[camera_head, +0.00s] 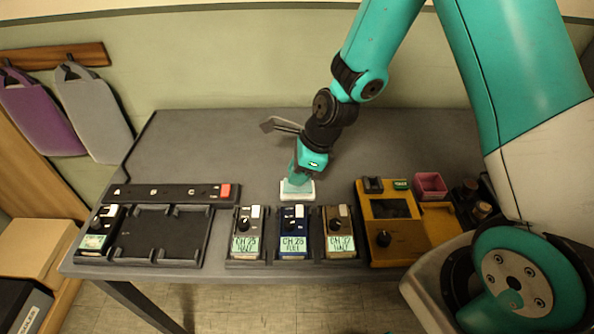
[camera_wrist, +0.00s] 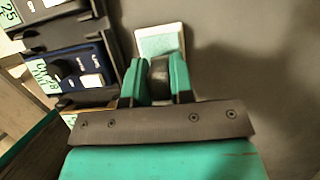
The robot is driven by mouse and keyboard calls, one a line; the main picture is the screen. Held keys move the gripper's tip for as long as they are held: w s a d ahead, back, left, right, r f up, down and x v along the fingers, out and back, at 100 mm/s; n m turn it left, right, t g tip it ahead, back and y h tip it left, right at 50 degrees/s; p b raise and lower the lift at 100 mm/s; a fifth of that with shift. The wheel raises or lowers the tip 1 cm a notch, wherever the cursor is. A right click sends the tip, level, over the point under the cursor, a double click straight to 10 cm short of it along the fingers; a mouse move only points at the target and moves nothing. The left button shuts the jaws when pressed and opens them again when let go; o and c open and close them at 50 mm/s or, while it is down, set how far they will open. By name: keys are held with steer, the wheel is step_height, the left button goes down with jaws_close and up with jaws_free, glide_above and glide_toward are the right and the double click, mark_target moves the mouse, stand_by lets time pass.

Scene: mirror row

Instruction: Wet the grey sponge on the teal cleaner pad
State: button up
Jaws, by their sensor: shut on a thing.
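My gripper (camera_head: 298,181) points down at the middle of the grey table, and its teal fingers (camera_wrist: 158,80) are shut on the dark grey sponge (camera_wrist: 158,69). The sponge is mostly covered by the fingers in the wrist view and hidden in the head view. The teal cleaner pad (camera_wrist: 162,44) has a pale rim and lies directly beyond the fingertips. In the head view the pad's pale edge (camera_head: 298,197) shows just under my gripper. I cannot tell whether the sponge touches the pad.
Three channel boxes, including the blue one (camera_head: 293,240), stand in front of the pad. A black rack (camera_head: 160,237) is at the left with one box in it.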

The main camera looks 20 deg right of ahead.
steer(key=shift+f, duration=0.75)
stand_by(1.7)
steer(key=shift+r, duration=0.15)
step_height(320, 180, up, 7)
steer(key=p, duration=0.6)
steer(key=shift+p, duration=0.4)
